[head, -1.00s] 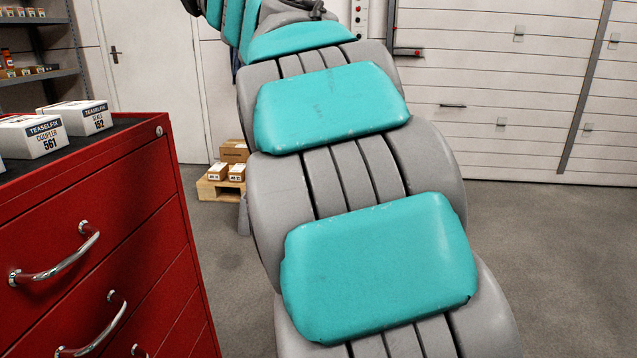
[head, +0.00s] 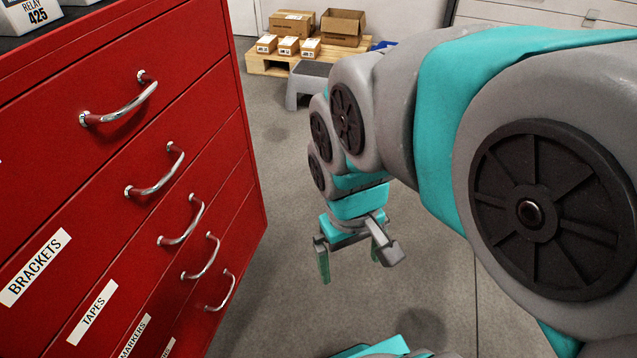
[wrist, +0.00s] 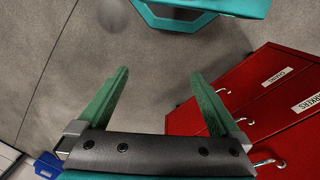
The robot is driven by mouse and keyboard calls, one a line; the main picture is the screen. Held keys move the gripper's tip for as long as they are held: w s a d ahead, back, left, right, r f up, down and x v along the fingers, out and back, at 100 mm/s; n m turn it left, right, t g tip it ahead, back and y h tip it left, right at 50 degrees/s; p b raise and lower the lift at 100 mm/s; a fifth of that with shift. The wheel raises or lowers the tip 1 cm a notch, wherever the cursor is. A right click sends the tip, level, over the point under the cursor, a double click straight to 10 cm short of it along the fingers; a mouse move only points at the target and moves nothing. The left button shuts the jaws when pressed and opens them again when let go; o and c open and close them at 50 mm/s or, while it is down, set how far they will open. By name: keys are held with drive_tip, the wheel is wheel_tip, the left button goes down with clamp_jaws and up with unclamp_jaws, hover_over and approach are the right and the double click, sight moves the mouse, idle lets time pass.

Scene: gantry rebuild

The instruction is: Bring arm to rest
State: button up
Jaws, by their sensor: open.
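My gripper (head: 350,262) hangs at the end of my folded grey and teal arm, pointing down over the bare floor. Its two green fingers are spread apart with nothing between them. In the wrist view my gripper (wrist: 160,95) shows the same open fingers against the concrete floor. My arm's thick links fill the right side of the head view.
A red drawer cabinet (head: 150,170) with chrome handles stands to the left of my gripper; in the wrist view it is at the right. A wooden pallet (head: 262,64) with cardboard boxes and a grey step stool (head: 308,82) stand behind. The floor (head: 290,230) beneath my gripper is clear.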

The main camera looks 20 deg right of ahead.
drive_tip(key=shift+g+y, duration=0.4)
drive_tip(key=shift+g, duration=0.3)
drive_tip(key=s, duration=0.1)
drive_tip(key=s+a+f, duration=0.1)
drive_tip(key=s, duration=0.1)
drive_tip(key=s+a, duration=0.1)
drive_tip(key=s, duration=0.1)
drive_tip(key=shift+a+f, duration=0.15)
drive_tip(key=shift+a, duration=0.05)
